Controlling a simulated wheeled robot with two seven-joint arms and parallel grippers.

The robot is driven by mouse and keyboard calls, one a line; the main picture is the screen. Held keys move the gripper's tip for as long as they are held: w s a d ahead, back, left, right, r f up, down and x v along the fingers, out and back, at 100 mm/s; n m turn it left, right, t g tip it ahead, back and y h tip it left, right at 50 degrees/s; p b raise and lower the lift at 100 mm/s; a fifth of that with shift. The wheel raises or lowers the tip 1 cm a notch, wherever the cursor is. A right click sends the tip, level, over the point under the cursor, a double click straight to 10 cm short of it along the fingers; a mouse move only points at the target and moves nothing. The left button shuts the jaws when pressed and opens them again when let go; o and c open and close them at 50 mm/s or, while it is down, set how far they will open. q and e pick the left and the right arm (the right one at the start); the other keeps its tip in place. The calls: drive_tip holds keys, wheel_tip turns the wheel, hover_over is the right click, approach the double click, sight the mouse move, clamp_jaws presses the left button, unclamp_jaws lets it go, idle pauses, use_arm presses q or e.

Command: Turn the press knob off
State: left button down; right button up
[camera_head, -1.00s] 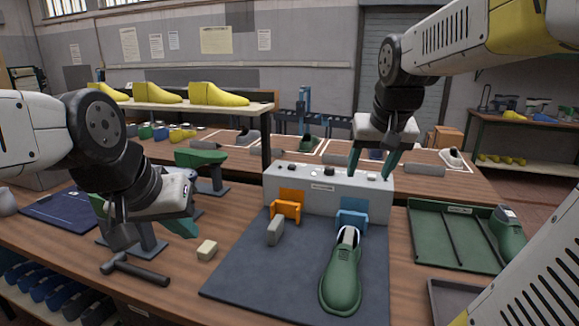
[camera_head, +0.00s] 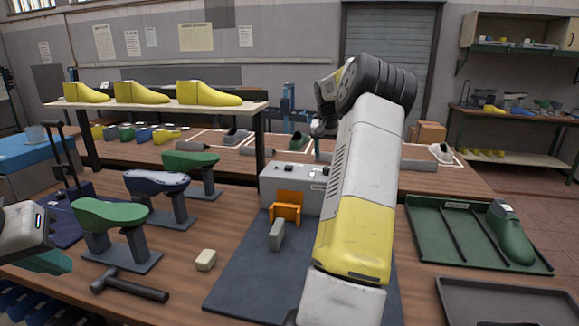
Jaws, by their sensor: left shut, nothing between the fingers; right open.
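The grey press box (camera_head: 272,196) stands at the back of the dark mat, with small knobs and buttons on its top. Small controls (camera_head: 313,172) show near the middle of its top; which is the press knob I cannot tell. My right arm covers the box's right part. My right gripper (camera_head: 318,150) points down just above or behind the box top, its fingers mostly hidden behind my arm. Contact with a control cannot be seen. My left gripper (camera_head: 52,262) is shut and empty at the left edge, beside a green last on a stand (camera_head: 110,215).
A green tray (camera_head: 425,225) holding a green last (camera_head: 512,235) is at right.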

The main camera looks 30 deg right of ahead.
drive_tip(key=x, duration=0.6)
drive_tip(key=shift+w+f, duration=0.1)
drive_tip(key=shift+f, duration=0.25)
clamp_jaws()
